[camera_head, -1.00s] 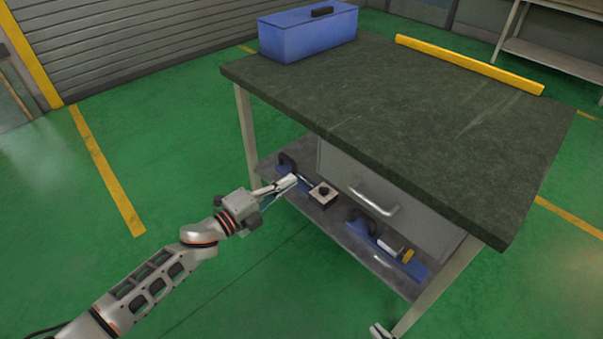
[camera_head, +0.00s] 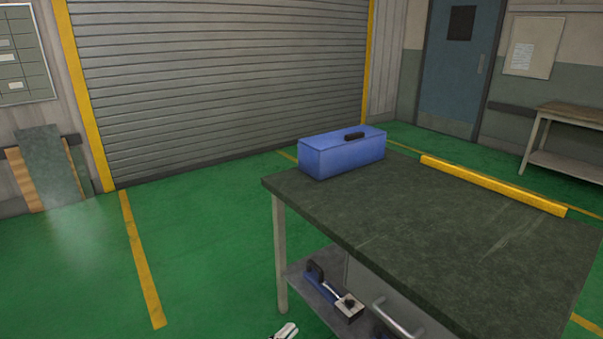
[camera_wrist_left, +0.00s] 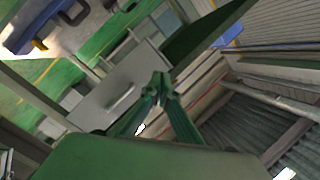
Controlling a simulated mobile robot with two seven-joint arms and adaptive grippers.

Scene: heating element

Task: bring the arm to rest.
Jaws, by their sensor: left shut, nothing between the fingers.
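My left gripper (camera_head: 285,332) shows only as pale fingertips at the bottom edge of the head view, in front of the workbench's lower shelf. The rest of that arm is out of the picture. In the left wrist view the two fingers of my left gripper (camera_wrist_left: 160,88) meet at their tips, with nothing between them. My right gripper is not in view. The workbench (camera_head: 430,220) has a dark top and stands to the right of my left gripper. A grey drawer front (camera_wrist_left: 115,95) with a handle shows beyond the fingers in the wrist view.
A blue toolbox (camera_head: 340,157) and a yellow bar (camera_head: 490,186) are on the bench top. The lower shelf (camera_head: 303,288) holds a blue-handled tool with a dark block (camera_head: 349,307). Green floor (camera_head: 210,240) left of the bench is clear, back to the roller shutter (camera_head: 220,80).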

